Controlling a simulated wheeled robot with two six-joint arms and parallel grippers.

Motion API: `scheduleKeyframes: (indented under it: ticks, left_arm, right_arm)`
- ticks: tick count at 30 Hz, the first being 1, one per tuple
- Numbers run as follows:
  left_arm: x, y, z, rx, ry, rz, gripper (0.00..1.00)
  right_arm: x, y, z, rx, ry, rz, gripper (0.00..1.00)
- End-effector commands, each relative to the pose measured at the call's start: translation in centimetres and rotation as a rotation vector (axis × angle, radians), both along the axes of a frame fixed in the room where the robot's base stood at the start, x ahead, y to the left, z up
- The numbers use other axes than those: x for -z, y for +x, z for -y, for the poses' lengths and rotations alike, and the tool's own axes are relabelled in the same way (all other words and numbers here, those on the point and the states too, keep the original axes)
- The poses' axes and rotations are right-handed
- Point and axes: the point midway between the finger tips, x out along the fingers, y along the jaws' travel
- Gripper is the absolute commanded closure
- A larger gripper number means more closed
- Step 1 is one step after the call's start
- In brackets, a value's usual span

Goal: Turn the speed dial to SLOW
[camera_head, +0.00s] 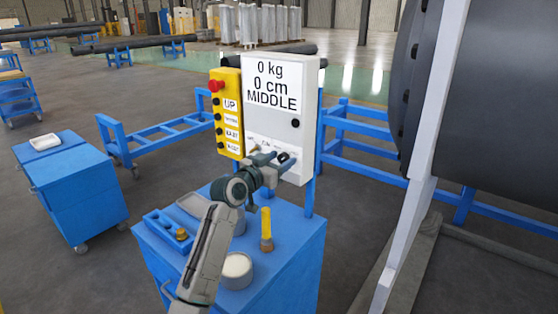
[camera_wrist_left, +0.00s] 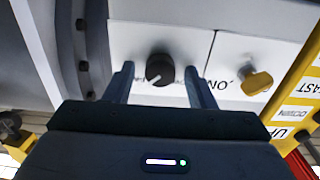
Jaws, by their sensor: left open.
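The white control box (camera_head: 283,95) reads "0 kg", "0 cm" and "MIDDLE" on its display. In the left wrist view, a black round dial (camera_wrist_left: 159,68) with a white pointer mark sits on its white face. My left gripper (camera_head: 276,160) is at the lower part of the box, jaws open. In the left wrist view its two fingers (camera_wrist_left: 160,80) stand on either side of the dial, with a gap on both sides. A yellow knob (camera_wrist_left: 256,82) is to the right of the dial there. Lettering near the dial is partly hidden by the fingers. My right gripper is not in view.
A yellow button box (camera_head: 226,112) with a red button adjoins the control box. Below, a blue cart (camera_head: 290,240) carries a yellow flashlight (camera_head: 266,228), a round white-filled container (camera_head: 237,268) and a blue tray (camera_head: 160,225). A large dark cylinder (camera_head: 500,100) stands right.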

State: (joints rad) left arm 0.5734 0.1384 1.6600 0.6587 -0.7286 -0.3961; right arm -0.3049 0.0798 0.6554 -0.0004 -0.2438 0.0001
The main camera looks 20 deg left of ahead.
Motion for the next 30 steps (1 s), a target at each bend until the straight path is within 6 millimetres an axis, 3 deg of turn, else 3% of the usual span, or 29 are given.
scheduleKeyframes:
  ticks: [1, 8, 20, 30]
  left_arm:
    - [0.0, 0.0, 0.0, 0.000, 0.000, 0.000, 0.52]
    - [0.0, 0.0, 0.0, 0.000, 0.000, 0.000, 0.95]
    - [-0.1, 0.0, 0.0, 0.000, -0.068, -0.027, 0.95]
    - [-0.3, 0.0, -0.1, 0.000, -0.315, -0.117, 0.95]
  right_arm:
    - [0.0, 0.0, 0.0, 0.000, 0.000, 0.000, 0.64]
    - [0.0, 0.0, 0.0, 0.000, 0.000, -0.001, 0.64]
    - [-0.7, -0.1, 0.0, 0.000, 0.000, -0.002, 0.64]
    - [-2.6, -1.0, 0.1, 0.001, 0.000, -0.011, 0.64]
